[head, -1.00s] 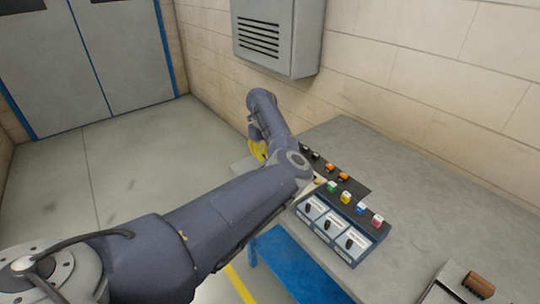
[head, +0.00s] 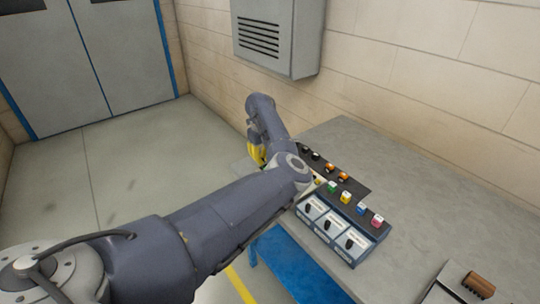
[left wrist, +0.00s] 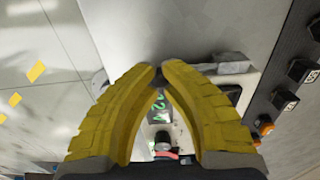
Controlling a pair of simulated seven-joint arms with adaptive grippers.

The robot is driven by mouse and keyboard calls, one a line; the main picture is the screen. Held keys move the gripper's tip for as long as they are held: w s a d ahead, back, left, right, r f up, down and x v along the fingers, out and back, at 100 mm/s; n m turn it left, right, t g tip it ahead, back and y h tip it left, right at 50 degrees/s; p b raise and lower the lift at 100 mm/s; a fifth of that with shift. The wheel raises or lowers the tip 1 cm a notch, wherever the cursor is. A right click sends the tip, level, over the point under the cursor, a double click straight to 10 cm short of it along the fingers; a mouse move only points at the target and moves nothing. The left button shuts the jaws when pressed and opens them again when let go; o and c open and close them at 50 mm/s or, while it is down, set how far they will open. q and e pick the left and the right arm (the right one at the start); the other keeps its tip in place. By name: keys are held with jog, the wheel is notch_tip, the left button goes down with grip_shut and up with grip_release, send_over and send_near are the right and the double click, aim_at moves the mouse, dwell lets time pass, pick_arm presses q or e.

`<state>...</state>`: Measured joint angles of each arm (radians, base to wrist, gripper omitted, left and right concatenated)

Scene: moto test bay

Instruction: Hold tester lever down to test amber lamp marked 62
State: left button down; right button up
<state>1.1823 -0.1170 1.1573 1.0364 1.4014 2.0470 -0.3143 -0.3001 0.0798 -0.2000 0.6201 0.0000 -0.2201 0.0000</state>
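My left gripper (head: 257,152) is low behind the forearm, past the far left end of the lamp console. In the left wrist view its yellow fingers (left wrist: 159,70) come together at the tips, with a small dark piece (left wrist: 158,77) at or just behind them. I cannot tell whether they grip it. Bright green figures (left wrist: 159,104) show between the fingers, partly hidden. A light grey base (left wrist: 242,82) lies beyond the fingers. The tester lever cannot be made out clearly. Orange lamps (head: 343,176) stand on the dark strip; their numbers are unreadable. My right gripper is not in view.
A console (head: 350,258) with three white-labelled switches and several coloured blocks sits on the grey bench (head: 420,190). A tray (head: 437,290) with a brown item is at lower right. A grey wall cabinet (head: 275,35) hangs behind. The bench's back right is clear.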

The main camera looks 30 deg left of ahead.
pick_arm(q)
jog(key=shift+s+f, duration=0.3)
jog(key=shift+f, duration=0.6)
dwell(0.5)
jog(key=shift+f, duration=0.3)
jog(key=shift+d, duration=0.15)
dwell(1.5)
jog(key=shift+w+a+r, duration=0.1)
jog(key=shift+a+r, duration=0.05)
jog(key=shift+r, duration=2.25)
jog(key=shift+a+r, duration=0.1)
jog(key=shift+r, duration=2.25)
